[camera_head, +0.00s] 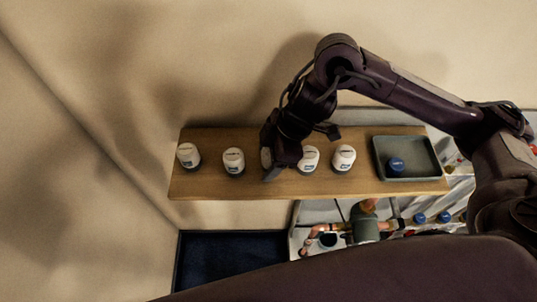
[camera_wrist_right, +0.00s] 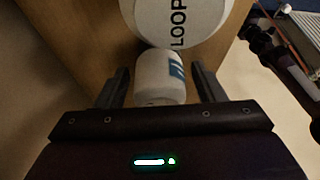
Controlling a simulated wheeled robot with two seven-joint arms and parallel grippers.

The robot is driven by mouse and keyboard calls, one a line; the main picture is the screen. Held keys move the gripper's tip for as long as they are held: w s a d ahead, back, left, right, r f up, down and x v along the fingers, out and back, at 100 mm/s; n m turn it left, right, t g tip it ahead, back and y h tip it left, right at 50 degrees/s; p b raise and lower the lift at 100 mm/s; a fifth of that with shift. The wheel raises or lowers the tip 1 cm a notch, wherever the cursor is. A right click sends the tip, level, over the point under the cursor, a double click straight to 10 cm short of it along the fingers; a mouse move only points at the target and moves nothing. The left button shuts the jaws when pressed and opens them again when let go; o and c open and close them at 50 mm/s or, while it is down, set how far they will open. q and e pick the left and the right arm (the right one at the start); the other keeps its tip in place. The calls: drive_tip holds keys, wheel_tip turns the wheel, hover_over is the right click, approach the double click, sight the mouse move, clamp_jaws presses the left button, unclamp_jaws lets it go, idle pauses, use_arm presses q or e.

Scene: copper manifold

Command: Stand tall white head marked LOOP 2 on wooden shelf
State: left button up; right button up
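Several white heads with blue labels stand upright on the wooden shelf (camera_head: 215,187). Two are at left, a far-left head (camera_head: 189,155) and a second head (camera_head: 233,161); another head (camera_head: 308,159) and a right-hand head (camera_head: 343,158) stand right of my right gripper (camera_head: 280,168). A pale part (camera_head: 266,158) shows beside that gripper, mostly hidden. In the right wrist view, a white body with a blue mark (camera_wrist_right: 160,76) lies between the open fingers, with gaps on both sides. A round white face lettered LOOP (camera_wrist_right: 183,18) is close to it; its number is cut off. My left gripper is not in view.
A grey tray (camera_head: 427,174) with a blue-capped piece (camera_head: 397,165) sits on the shelf's right end. Below are copper pipework (camera_head: 325,230) and a dark blue bin (camera_head: 228,262). More blue caps (camera_head: 443,216) are at lower right. The wall is close behind the shelf.

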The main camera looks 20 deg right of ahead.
drive_tip(key=shift+r, duration=0.3)
drive_tip(key=p+v, duration=0.1)
drive_tip(key=v, duration=1)
drive_tip(key=shift+d+r, duration=0.2)
drive_tip(key=shift+r, duration=0.1)
drive_tip(key=shift+s, duration=0.1)
